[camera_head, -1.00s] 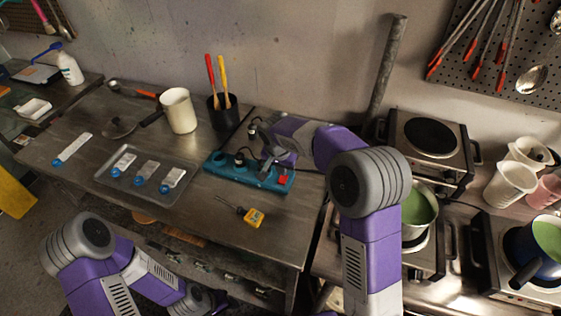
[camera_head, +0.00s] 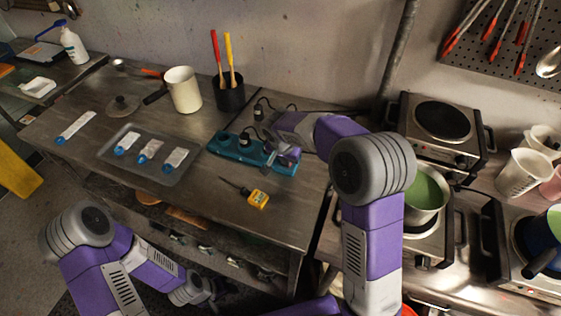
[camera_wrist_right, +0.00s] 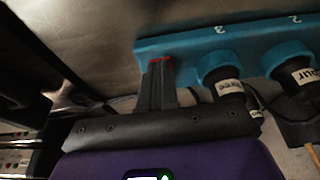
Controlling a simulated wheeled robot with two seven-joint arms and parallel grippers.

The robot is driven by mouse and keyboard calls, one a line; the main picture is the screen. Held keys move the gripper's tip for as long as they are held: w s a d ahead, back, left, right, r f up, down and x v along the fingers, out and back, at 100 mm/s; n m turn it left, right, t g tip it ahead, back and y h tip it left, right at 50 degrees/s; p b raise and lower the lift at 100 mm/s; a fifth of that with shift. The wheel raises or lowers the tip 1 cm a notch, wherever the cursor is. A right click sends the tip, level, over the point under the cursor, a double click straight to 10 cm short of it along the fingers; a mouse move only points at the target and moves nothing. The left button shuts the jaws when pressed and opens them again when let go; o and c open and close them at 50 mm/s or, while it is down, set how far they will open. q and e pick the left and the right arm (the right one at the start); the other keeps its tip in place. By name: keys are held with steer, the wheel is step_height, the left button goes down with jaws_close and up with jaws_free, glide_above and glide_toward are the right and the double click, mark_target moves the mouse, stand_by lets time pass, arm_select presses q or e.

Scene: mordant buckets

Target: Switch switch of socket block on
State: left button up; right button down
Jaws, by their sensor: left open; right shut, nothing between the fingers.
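The teal socket block (camera_head: 228,151) lies on the metal table, and its numbered end shows in the right wrist view (camera_wrist_right: 190,44). Dark plugs sit in it. A thin strip of the red switch (camera_wrist_right: 160,59) shows just beyond my right fingertips; whether they touch it and whether it is on, I cannot tell. In the head view the gripper hides the switch. My right gripper (camera_head: 284,160) is shut, empty, over the block's right end; its fingers also show in the wrist view (camera_wrist_right: 159,68). My left gripper (camera_head: 214,292) is open, low at the bottom edge, away from the block.
A yellow-handled screwdriver (camera_head: 257,199) lies in front of the block. A tray (camera_head: 187,173) with labelled strips is to the left. A white mug (camera_head: 183,90) and a black pot (camera_head: 231,97) with handled tools stand behind. Hot plates (camera_head: 440,119) and a green-filled pot (camera_head: 428,192) are right.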

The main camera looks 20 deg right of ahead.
steer(key=shift+a+p, duration=0.15)
steer(key=shift+p, duration=0.2)
arm_select(q)
steer(key=shift+f, duration=0.1)
arm_select(e)
steer(key=shift+d, duration=0.25)
steer(key=shift+w+d+r+p, duration=0.35)
steer(key=shift+w+p, duration=0.2)
arm_select(q)
steer(key=shift+r, duration=0.45)
arm_select(e)
steer(key=shift+r, duration=0.25)
steer(key=p+v, duration=0.3)
steer(key=v, duration=0.1)
steer(key=shift+w+d+r, duration=0.15)
steer(key=shift+w+r, duration=0.05)
steer(key=shift+w, duration=0.15)
arm_select(q)
step_height(320, 180, up, 4)
steer(key=shift+s+f+p, duration=0.1)
steer(key=shift+f+p, duration=0.05)
steer(key=shift+p, duration=0.2)
arm_select(e)
steer(key=s+a+v, duration=0.1)
steer(key=v, duration=0.8)
steer(key=shift+s+f, duration=0.25)
steer(key=shift+s, duration=0.1)
